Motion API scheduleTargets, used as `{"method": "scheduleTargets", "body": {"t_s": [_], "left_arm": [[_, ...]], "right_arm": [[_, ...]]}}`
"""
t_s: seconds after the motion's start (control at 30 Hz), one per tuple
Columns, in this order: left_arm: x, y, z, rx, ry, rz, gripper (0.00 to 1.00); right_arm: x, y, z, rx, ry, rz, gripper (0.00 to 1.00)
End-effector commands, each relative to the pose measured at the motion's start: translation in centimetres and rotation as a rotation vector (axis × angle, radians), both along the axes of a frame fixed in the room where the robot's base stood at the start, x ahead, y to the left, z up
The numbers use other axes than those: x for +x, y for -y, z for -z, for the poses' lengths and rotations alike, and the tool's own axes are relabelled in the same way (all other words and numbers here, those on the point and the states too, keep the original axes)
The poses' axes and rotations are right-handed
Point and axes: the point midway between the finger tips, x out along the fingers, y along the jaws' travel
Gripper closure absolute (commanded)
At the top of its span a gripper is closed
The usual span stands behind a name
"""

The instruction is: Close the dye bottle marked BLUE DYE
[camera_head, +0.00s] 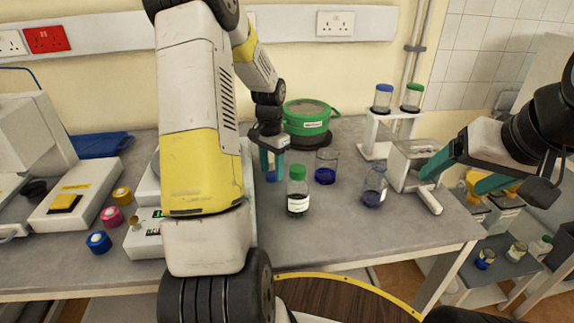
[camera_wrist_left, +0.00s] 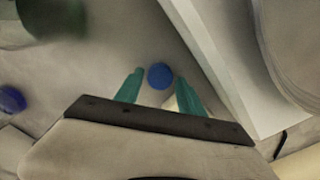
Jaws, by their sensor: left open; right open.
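A small blue round thing (camera_head: 271,177), which looks like a loose cap, sits low on the bench below my left gripper (camera_head: 271,170). In the left wrist view this blue thing (camera_wrist_left: 160,76) shows between the two teal fingertips of my left gripper (camera_wrist_left: 160,85). That gripper is open and points down; contact cannot be told. A green-capped bottle (camera_head: 297,192) with dark liquid and a white label stands just right of it. No BLUE DYE label is readable. My right gripper (camera_head: 455,178) is open and empty at the right, beyond the bench edge.
Beakers with blue liquid (camera_head: 326,168) (camera_head: 374,186) stand right of the green-capped bottle. A white rack (camera_head: 388,132) holds blue-capped (camera_head: 382,98) and green-capped (camera_head: 411,97) jars. A green sieve (camera_head: 306,118) stands behind. The front bench is clear around (camera_head: 350,235).

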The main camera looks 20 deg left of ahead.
Motion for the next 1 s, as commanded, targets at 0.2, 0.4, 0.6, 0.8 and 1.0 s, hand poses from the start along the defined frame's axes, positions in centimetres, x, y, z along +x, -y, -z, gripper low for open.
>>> {"method": "scheduleTargets", "body": {"t_s": [0.2, 0.4, 0.6, 0.8, 1.0], "left_arm": [[0.01, -0.02, 1.32, 0.000, 0.001, -0.001, 0.54], [0.00, -0.03, 1.28, 0.000, 0.001, -0.001, 0.54], [0.00, -0.03, 1.26, 0.000, 0.001, -0.001, 0.80], [0.00, -0.03, 1.25, 0.000, 0.001, -0.001, 1.00], [0.05, -0.05, 0.79, 0.001, 0.003, -0.001, 1.00]], "right_arm": [[0.00, 0.00, 0.00, 0.000, 0.000, 0.000, 0.21], [0.00, 0.00, 0.00, 0.000, 0.000, 0.000, 0.21], [0.00, 0.00, 0.00, 0.000, 0.000, 0.000, 0.21], [0.00, 0.00, 0.00, 0.000, 0.000, 0.000, 0.21], [0.00, 0.00, 0.00, 0.000, 0.000, 0.000, 0.21]]}}
